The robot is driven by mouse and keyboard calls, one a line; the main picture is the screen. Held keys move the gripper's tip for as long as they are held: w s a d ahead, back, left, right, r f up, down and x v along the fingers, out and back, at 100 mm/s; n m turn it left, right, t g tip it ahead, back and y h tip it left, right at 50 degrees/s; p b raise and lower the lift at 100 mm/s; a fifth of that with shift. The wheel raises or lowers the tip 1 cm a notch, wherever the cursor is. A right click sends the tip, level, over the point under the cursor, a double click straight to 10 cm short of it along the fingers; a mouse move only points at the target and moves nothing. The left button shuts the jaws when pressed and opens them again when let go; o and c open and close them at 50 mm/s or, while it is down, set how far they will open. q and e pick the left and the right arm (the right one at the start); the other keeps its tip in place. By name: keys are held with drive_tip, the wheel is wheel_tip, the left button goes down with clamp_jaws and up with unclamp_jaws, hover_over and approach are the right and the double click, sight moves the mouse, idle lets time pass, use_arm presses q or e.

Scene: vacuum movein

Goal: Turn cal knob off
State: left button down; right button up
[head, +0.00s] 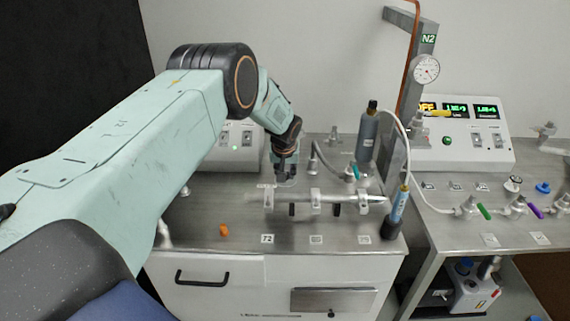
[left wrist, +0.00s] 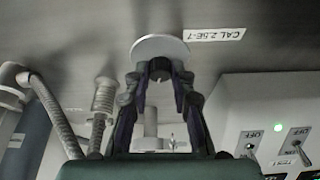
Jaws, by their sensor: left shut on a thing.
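The cal knob (left wrist: 159,72) shows in the left wrist view as a small dark piece between my fingertips, in front of a pale round disc (left wrist: 160,47). A label (left wrist: 214,35) reading CAL 2.5E-7 lies beside the disc, upside down in that view. My left gripper (head: 286,172) points down at the bench top in the head view, behind the horizontal metal tube. In the left wrist view, my left gripper (left wrist: 159,74) is shut on the knob. The fingers hide most of the knob, and its turn angle cannot be told. My right gripper is not in view.
The metal tube (head: 330,199) runs close in front of the gripper. A grey cylinder (head: 367,135) and a hose fitting (head: 316,160) stand to its right. A switch box (head: 238,138) with a green light is behind left. An orange piece (head: 224,230) lies in front.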

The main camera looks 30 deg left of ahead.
use_arm(q)
drive_tip(key=shift+w+n+y, duration=0.1)
drive_tip(key=shift+n+y, duration=0.2)
drive_tip(key=shift+n, duration=0.6)
drive_tip(key=shift+f+n+g+y+b, duration=0.1)
drive_tip(key=shift+n+g+y+b, duration=0.25)
drive_tip(key=shift+n+b, duration=0.45)
drive_tip(key=n+g+b, duration=0.1)
drive_tip(key=n+b, duration=0.2)
drive_tip(key=b, duration=0.1)
drive_tip(key=n+g+y+b, duration=0.1)
drive_tip(key=n+b, duration=0.2)
drive_tip(key=b, duration=0.1)
drive_tip(key=shift+w+d, duration=0.15)
drive_tip(key=shift+w, duration=0.05)
drive_tip(key=shift+n+g+b, duration=0.45)
drive_tip(key=shift+n+b, duration=0.75)
drive_tip(key=shift+b, duration=0.5)
drive_tip(key=c, duration=1.1)
unclamp_jaws()
drive_tip(key=v, duration=1.2)
